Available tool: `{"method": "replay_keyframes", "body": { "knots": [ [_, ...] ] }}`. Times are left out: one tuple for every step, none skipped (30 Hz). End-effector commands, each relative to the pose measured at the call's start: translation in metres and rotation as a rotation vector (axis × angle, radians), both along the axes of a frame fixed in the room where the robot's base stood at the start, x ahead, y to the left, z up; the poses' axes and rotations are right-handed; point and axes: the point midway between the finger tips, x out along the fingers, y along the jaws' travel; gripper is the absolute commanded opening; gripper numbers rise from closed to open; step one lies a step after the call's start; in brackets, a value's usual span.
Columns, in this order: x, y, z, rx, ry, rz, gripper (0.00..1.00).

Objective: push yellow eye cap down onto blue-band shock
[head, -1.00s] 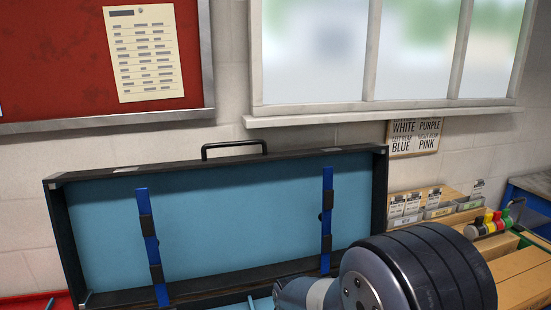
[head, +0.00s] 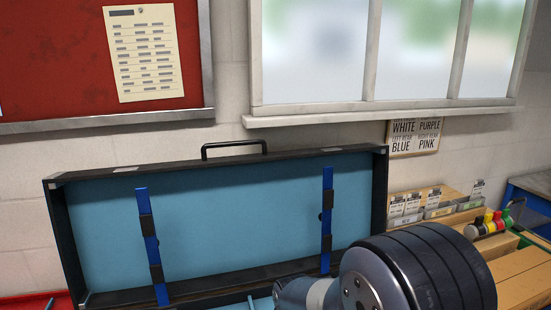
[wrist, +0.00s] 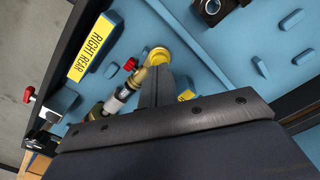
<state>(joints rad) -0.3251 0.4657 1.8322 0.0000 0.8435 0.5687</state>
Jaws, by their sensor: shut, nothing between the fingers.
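In the wrist view, the round yellow eye cap (wrist: 158,56) sits at the upper end of a shock (wrist: 118,94) in the blue foam. Whether the cap is fully seated cannot be told. The shock has brass-coloured, dark and pale sections; my gripper's mount covers part of it, and I cannot make out a blue band. My gripper (wrist: 157,76) is shut and empty, its fingertips right at the cap's near edge, seemingly touching it. The fingers are out of sight in the head view, where my arm's wrist shows.
The open case's lid (head: 200,222) stands upright against the wall. In the wrist view, a yellow RIGHT REAR label (wrist: 91,48), a red knob (wrist: 130,64) and a dark block (wrist: 212,8) are near the gripper. Several coloured bottles (head: 488,224) stand at the right.

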Motion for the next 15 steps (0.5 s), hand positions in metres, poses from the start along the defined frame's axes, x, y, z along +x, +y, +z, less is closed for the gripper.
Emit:
{"method": "replay_keyframes", "body": {
  "knots": [
    [-0.0001,0.0000,-0.0015,0.000,0.000,0.000,0.00],
    [-0.0001,0.0000,-0.0020,0.000,0.000,0.000,0.00],
    [-0.0001,0.0000,-0.0026,0.000,0.000,0.000,0.00],
    [-0.0001,-0.0001,-0.0031,0.000,0.000,0.000,0.00],
    [-0.0001,-0.0001,-0.0036,0.000,0.000,0.000,0.00],
    [-0.0001,-0.0001,-0.0042,0.000,0.000,0.000,0.00],
    [-0.0001,-0.0001,-0.0047,0.000,0.000,0.000,0.00],
    [-0.0001,-0.0001,-0.0051,0.000,0.000,0.000,0.00],
    [-0.0001,-0.0001,-0.0057,0.000,0.001,0.000,0.00],
    [-0.0001,-0.0001,-0.0062,0.000,0.001,0.000,0.00],
    [-0.0002,0.0000,-0.0066,0.000,0.001,0.000,0.00],
    [-0.0002,0.0000,-0.0072,0.000,0.001,0.000,0.00],
    [-0.0001,-0.0001,-0.0077,0.000,0.001,0.000,0.00],
    [-0.0001,-0.0001,-0.0081,0.000,0.001,0.000,0.00],
    [-0.0001,-0.0001,-0.0087,0.000,0.001,0.000,0.00]
  ]
}}
